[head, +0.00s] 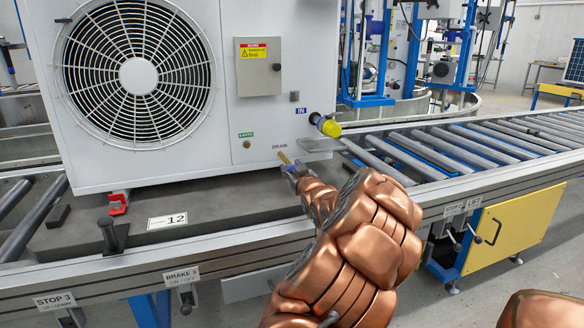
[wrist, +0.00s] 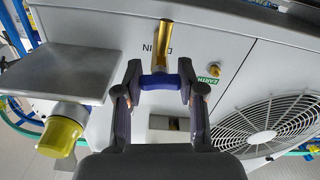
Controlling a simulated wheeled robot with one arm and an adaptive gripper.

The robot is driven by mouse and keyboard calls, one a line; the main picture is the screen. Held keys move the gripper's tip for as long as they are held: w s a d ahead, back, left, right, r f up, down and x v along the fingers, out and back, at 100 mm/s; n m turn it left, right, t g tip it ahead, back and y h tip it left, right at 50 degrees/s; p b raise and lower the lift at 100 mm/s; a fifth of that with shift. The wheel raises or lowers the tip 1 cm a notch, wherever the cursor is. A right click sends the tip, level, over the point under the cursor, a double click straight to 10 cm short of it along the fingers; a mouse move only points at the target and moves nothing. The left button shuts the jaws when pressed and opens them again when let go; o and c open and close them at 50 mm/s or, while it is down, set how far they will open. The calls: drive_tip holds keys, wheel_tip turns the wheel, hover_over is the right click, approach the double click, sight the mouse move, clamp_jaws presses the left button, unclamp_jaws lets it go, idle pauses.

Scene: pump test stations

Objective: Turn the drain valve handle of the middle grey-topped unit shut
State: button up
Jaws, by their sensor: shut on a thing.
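The white unit (head: 230,130) fills the left of the head view; its top is out of frame. A brass drain pipe (head: 284,158) sticks out low on its front under the DRAIN label. My gripper (head: 293,172) is at this valve. In the wrist view, my gripper (wrist: 160,92) is shut on the blue valve handle (wrist: 160,81), with a finger on either side. The handle appears to lie across the line of the brass pipe (wrist: 165,42). The valve body is partly hidden by my gripper.
A grey shelf plate (head: 320,145) and a yellow-capped IN port (head: 328,126) sit right of the drain. The unit stands on a roller conveyor (head: 470,150) with a front rail. A red clamp (head: 118,204) is at its left foot.

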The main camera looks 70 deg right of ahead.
drive_tip(key=p, duration=0.1)
drive_tip(key=m+p, duration=0.1)
drive_tip(key=shift+r+m+p, duration=0.25)
drive_tip(key=shift+m+p, duration=0.05)
drive_tip(key=shift+f+m+p, duration=0.15)
drive_tip(key=shift+m+p, duration=0.15)
drive_tip(key=shift+p, duration=0.05)
drive_tip(key=shift+f, duration=0.1)
drive_tip(key=o, duration=1.2)
drive_tip(key=shift+c, duration=0.2)
drive_tip(key=shift+s+a, duration=0.1)
drive_tip(key=shift+s+a, duration=0.45)
drive_tip(key=shift+s, duration=0.05)
drive_tip(key=shift+v, duration=2.95)
